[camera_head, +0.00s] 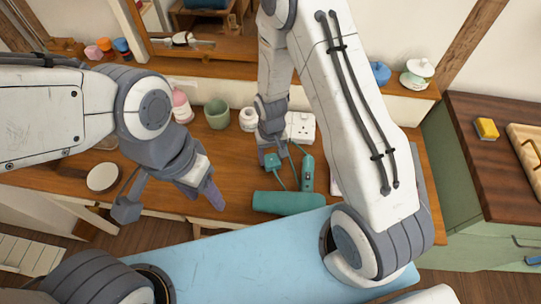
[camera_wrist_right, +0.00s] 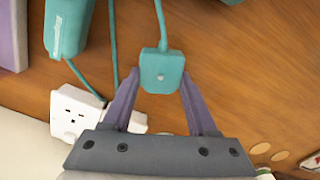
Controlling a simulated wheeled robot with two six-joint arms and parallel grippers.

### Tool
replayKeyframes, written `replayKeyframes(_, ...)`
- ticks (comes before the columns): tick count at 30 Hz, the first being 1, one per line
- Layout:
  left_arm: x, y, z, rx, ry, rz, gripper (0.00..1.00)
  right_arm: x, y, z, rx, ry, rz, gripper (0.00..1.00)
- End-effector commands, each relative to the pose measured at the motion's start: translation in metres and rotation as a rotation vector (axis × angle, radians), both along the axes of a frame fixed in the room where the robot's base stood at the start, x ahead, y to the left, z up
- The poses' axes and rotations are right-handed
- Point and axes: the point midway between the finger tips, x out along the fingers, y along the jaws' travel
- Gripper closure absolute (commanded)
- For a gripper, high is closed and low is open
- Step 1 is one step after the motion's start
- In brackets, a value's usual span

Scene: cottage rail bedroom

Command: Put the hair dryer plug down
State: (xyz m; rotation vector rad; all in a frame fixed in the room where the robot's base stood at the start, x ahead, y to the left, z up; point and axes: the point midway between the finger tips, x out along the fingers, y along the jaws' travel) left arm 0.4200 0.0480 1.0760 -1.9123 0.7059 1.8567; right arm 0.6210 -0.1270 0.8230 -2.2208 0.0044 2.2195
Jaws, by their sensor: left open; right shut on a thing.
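The teal hair dryer plug (camera_head: 273,161) is between the fingertips of my right gripper (camera_head: 270,152), above or on the wooden desk; I cannot tell whether it touches. In the right wrist view the square plug (camera_wrist_right: 162,72) sits between both purple fingers of that gripper (camera_wrist_right: 161,82), its cord running up. The teal hair dryer (camera_head: 288,203) lies near the desk's front edge, its handle (camera_head: 307,172) pointing back; the handle also shows in the wrist view (camera_wrist_right: 68,25). My left gripper (camera_head: 168,203) is open and empty, over the desk's front left.
A white socket block (camera_head: 301,127) stands behind the plug, and shows in the wrist view (camera_wrist_right: 75,112). A green cup (camera_head: 217,114), white jar (camera_head: 248,118) and pink bottle (camera_head: 181,106) line the back. A round white-faced item (camera_head: 103,177) lies left. A blue seat (camera_head: 250,250) is in front.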

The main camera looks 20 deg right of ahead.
Motion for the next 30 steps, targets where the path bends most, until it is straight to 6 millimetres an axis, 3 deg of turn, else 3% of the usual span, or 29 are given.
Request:
replayKeyframes(9, 0.0, 0.0, -0.008, 0.0, 0.0, 0.0, 0.45, 0.0, 0.0, -0.011, 0.0, 0.0, -0.001, 0.96)
replayKeyframes(10, 0.0, 0.0, -0.007, 0.0, 0.0, 0.0, 0.45, 0.0, 0.0, -0.01, 0.0, 0.0, -0.001, 0.33)
replayKeyframes(12, 0.0, 0.0, -0.007, 0.0, 0.0, 0.0, 0.45, 0.0, 0.0, -0.01, 0.0, 0.0, -0.001, 0.11)
replayKeyframes(23, 0.0, 0.0, -0.004, 0.0, 0.0, 0.0, 0.45, 0.0, 0.0, -0.006, 0.0, 0.0, -0.001, 0.11)
replayKeyframes(26, 0.0, 0.0, 0.006, 0.0, 0.0, 0.0, 0.45, 0.0, 0.0, 0.007, 0.0, 0.0, 0.0, 0.11)
replayKeyframes(30, 0.0, 0.0, -0.002, 0.0, 0.0, 0.0, 0.45, 0.001, 0.0, 0.027, 0.001, -0.006, 0.0, 0.11)
